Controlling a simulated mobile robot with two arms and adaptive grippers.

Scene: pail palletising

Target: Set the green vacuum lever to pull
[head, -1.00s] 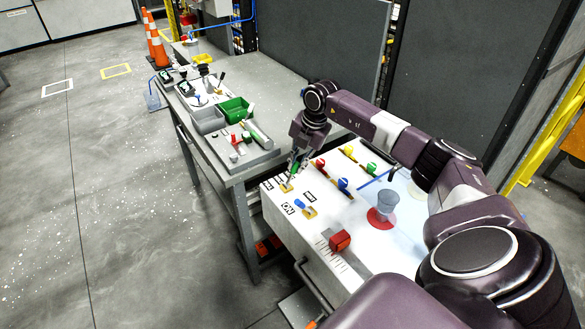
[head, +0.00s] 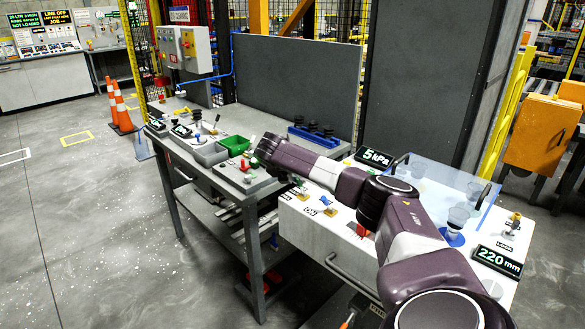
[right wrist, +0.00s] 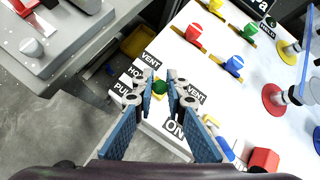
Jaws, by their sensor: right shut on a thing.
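The green lever (right wrist: 159,87) shows in the right wrist view as a green knob between my fingertips. My right gripper (right wrist: 160,84) is shut on it. Black labels stand beside it on the white panel: PULL (right wrist: 123,90), HOLD (right wrist: 138,73) and VENT (right wrist: 150,60). The fingers cover the lever's base, so I cannot tell exactly which label it points at. In the head view my right arm reaches left over the white panel (head: 318,226), and its wrist hides most of the lever. My left gripper is not in view.
A blue lever (right wrist: 224,148) and a red block (right wrist: 263,160) are close to the gripper. Red, green, blue and yellow valves stand farther back. Displays read 5 kPa (head: 374,158) and 220 mm (head: 498,262). A grey bench with a green bin (head: 234,145) adjoins the panel.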

